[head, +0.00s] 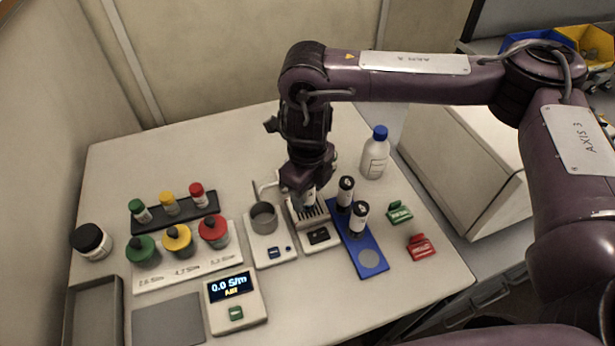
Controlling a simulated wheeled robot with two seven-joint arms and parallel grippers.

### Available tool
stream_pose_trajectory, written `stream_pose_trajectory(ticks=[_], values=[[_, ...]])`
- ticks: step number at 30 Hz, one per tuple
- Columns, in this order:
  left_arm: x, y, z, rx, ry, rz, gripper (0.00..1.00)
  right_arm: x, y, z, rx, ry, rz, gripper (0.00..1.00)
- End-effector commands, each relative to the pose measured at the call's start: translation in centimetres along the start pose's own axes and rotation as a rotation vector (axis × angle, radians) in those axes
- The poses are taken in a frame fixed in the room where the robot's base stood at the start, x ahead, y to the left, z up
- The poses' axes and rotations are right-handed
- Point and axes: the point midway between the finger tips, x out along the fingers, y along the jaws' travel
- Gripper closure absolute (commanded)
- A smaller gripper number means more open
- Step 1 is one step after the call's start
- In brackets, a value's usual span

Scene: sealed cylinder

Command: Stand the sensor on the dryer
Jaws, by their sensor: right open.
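The dryer appears to be the white unit with a dark slotted grille (313,212) and a black switch panel, near the middle of the table. My right gripper (307,203) points down over its back part and is open. Part of a pale and dark cylinder, likely the sensor (309,200), shows between or just behind the fingers, upright at the grille. Its base is mostly hidden, so I cannot tell whether it touches. Two similar black-and-white cylinders (345,192) (360,217) stand on a blue rack (357,240), whose front grey round spot is empty. My left gripper is not in view.
Left of the dryer is a unit with a grey cup (263,217). A meter (235,301) reads 0.0 S/m. Capped bottles (178,241) stand farther left. A blue-capped bottle (375,153) stands behind the rack; green (399,212) and red (421,247) pieces lie right.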

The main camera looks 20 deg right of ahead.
Motion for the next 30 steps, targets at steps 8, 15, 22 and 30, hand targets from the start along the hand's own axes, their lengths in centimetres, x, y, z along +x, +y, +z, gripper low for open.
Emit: stream_pose_trajectory(ticks=[8, 15, 22, 30], values=[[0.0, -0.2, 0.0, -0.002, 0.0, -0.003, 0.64, -4.5, -0.1, 0.2, -0.002, -0.007, -0.005, 0.5], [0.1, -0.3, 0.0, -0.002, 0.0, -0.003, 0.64, -9.1, -0.1, 0.1, -0.001, -0.005, -0.005, 0.5], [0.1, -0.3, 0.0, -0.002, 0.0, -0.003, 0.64, -11.6, 0.0, 0.1, -0.001, -0.002, -0.002, 0.5], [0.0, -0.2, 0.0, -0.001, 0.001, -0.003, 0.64, -12.0, 0.0, 0.0, -0.001, 0.0, 0.0, 0.5]])
